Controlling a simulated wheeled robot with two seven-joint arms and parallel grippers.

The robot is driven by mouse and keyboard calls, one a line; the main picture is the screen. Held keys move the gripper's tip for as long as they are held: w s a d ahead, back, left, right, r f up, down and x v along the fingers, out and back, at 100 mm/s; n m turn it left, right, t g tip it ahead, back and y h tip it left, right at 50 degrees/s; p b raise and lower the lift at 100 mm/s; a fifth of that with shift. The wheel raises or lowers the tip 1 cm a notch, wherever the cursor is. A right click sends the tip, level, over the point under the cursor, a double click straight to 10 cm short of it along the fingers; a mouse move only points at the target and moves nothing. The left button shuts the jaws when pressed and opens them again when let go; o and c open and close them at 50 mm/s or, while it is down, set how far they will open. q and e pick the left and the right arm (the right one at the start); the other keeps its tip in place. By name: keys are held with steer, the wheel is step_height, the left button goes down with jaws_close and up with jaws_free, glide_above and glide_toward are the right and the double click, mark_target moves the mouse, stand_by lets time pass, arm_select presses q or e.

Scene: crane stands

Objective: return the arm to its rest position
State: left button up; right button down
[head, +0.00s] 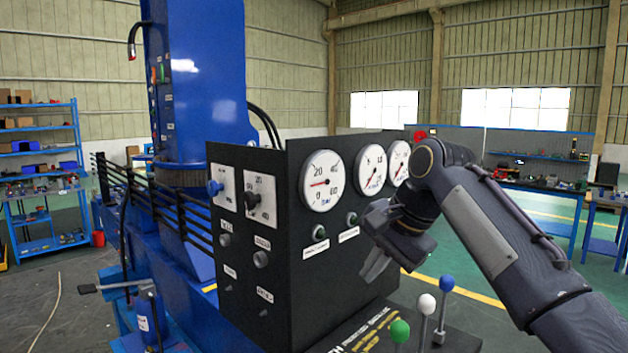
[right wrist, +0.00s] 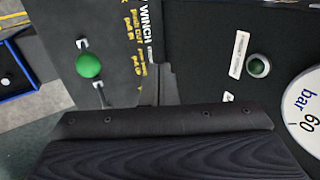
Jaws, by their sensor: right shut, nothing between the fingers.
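My right gripper (head: 376,265) hangs in front of the gauge face of a black control box (head: 285,285), at the end of my dark right arm, which comes in from the lower right. Its fingers are shut with nothing between them. In the right wrist view, the gripper (right wrist: 166,88) points at the edge between the box face and the lever panel (right wrist: 110,45). The panel's green lever knob (right wrist: 89,65) is just left of it. I cannot tell whether the fingertips touch the box. My left gripper is not in view.
Green (head: 400,330), white (head: 427,304) and blue (head: 447,283) lever knobs stand below my right arm. Three round gauges (head: 322,181) sit on the box. A blue crane column (head: 200,80) rises behind. Shelves (head: 40,150) and workbenches (head: 540,200) stand farther back, with open floor between.

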steer(key=shift+s+d+r, duration=0.1)
steer(key=shift+s+d, duration=0.1)
steer(key=shift+s, duration=0.05)
steer(key=s+d+f+n+b, duration=0.2)
steer(key=s+d+f+n, duration=0.1)
steer(key=s+d+f, duration=0.9)
steer(key=s+d+f+n+t+b, duration=0.1)
steer(key=s+f+n+b, duration=0.1)
steer(key=s+f, duration=1.5)
steer(key=shift+s+d+f+n+t+h, duration=0.3)
steer(key=shift+s+d+f+n+t, duration=0.1)
steer(key=shift+f+n, duration=0.4)
